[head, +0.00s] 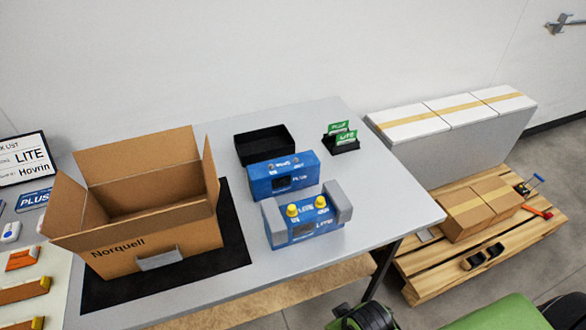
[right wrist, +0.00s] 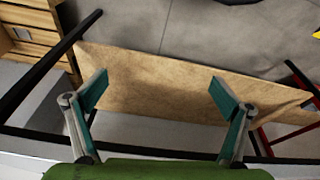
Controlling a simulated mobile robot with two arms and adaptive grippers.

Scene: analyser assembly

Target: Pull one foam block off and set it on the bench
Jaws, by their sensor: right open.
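Two grey foam blocks, the left one (head: 273,222) and the right one (head: 338,201), sit on the ends of a blue analyser (head: 306,229) marked LITE with two yellow caps. The analyser stands on the grey bench (head: 375,205). A second blue analyser (head: 283,176) marked PLUS stands just behind it, with no foam on it. My right gripper (right wrist: 159,88) is open and empty in the right wrist view, with a brown board and the floor beyond its fingers. No foam block shows in that view. My left gripper is not in view.
An open carton (head: 150,208) marked Norquell stands on a black mat (head: 232,255) at left. A black tray (head: 264,146) and green cards (head: 345,136) are behind the analysers. The bench's right part is clear. A pallet (head: 480,250) with boxes stands beyond its right edge.

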